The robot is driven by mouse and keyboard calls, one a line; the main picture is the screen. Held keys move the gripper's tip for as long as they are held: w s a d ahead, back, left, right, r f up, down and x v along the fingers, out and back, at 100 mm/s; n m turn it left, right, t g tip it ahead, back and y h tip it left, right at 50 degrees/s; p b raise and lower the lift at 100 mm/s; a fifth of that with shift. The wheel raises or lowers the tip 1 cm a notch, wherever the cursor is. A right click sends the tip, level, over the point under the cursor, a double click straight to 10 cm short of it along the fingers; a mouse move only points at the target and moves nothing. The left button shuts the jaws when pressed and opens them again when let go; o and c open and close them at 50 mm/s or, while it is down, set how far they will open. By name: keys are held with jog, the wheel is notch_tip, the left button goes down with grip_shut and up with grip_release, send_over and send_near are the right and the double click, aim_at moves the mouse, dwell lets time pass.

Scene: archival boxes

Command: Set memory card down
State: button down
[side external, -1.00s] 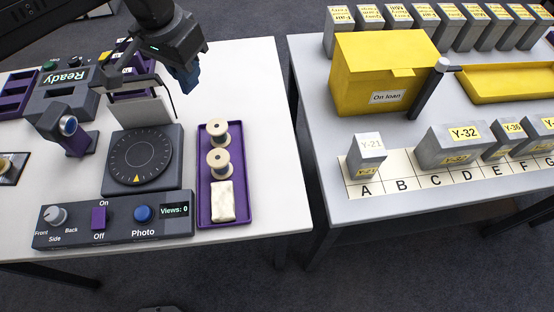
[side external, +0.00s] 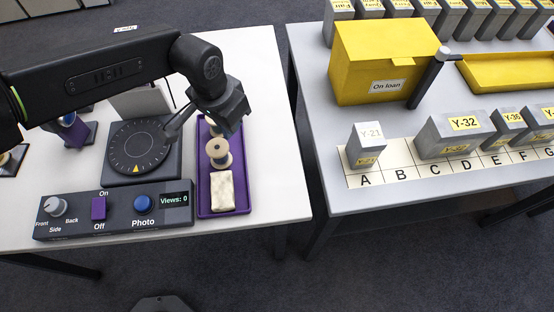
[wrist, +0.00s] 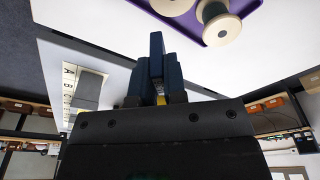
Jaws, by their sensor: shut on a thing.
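My gripper (side external: 232,122) is in the air above the far end of the purple tray (side external: 203,180), low and right of the turntable in the side view. In the wrist view its dark blue fingers (wrist: 156,78) are shut. A slim dark blue piece (wrist: 156,44), apparently the memory card, sticks out between them. Its face and any label cannot be made out, and the side view does not show it clearly. A small yellow patch shows by the fingers; I cannot tell what it belongs to.
The tray holds a spool (side external: 219,152) and a cream block (side external: 222,190); my arm hides its far end. The round turntable (side external: 140,147) and control panel (side external: 110,214) stand left. White table is clear right of the tray. The right table carries a yellow box (side external: 375,65) and grey boxes (side external: 367,146).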

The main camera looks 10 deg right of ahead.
jog(key=s+d+f, duration=0.1)
jog(key=d+f, duration=0.1)
jog(key=d, duration=0.1)
jog(key=s+d+f, duration=0.1)
jog(key=d+f, duration=0.1)
jog(key=d, duration=0.1)
jog(key=s+d+f, duration=0.2)
jog(key=d, duration=0.1)
jog(key=shift+s, duration=0.1)
jog(key=shift+f, duration=1.9)
jog(key=shift+a+f, duration=0.1)
jog(key=c, duration=1.2)
grip_release()
jog(key=r, duration=0.4)
jog(key=s+r, duration=0.1)
jog(key=r, duration=0.3)
jog(key=a+r, duration=0.1)
jog(key=r, duration=0.3)
jog(key=shift+s+a, duration=0.1)
jog(key=shift+s, duration=0.05)
jog(key=shift+r, duration=0.1)
